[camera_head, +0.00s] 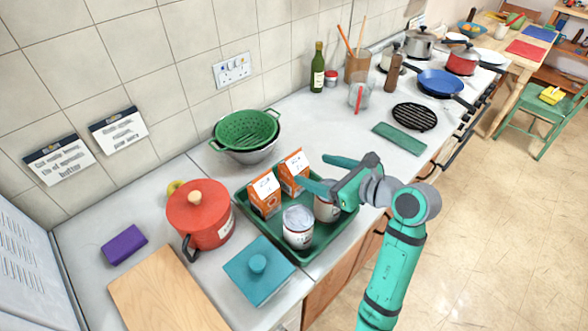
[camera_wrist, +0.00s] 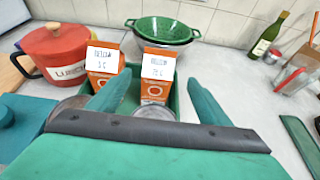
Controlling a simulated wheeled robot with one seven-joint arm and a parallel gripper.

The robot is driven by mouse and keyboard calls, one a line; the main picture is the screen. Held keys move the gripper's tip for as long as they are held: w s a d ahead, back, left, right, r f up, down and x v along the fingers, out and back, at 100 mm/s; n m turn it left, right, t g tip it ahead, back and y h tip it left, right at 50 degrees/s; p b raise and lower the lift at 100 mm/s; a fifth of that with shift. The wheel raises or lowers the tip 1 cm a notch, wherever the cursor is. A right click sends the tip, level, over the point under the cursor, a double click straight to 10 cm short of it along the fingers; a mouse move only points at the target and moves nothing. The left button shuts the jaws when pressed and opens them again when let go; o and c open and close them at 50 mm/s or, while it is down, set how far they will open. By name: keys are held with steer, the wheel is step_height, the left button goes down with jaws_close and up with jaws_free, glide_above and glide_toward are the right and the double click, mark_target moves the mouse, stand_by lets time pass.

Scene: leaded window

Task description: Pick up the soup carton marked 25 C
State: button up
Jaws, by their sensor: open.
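Two orange soup cartons with white labels stand in a green tray (camera_head: 316,250). In the wrist view the right carton (camera_wrist: 156,88) has a label that seems to read 25 C; the left carton (camera_wrist: 103,80) seems to read 5 C, both small and blurred. In the head view they are the right carton (camera_head: 291,180) and the left carton (camera_head: 265,202). My gripper (camera_head: 312,170) is open and empty, at the tray's right side, its fingers pointing toward the right carton. In the wrist view that carton shows between the fingers (camera_wrist: 158,78), beyond them.
Two cans, the front can (camera_head: 298,236) and another can (camera_head: 326,212) partly behind my gripper, share the tray. A red pot (camera_head: 203,222) stands left, a green colander (camera_head: 246,130) behind, a teal lid (camera_head: 258,278) in front.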

mark_target(298, 163)
steer(key=x, duration=0.4)
steer(key=shift+a, duration=0.15)
steer(key=shift+x, duration=2.5)
steer(key=shift+a+r, duration=0.1)
steer(key=shift+r, duration=0.1)
jaws_close()
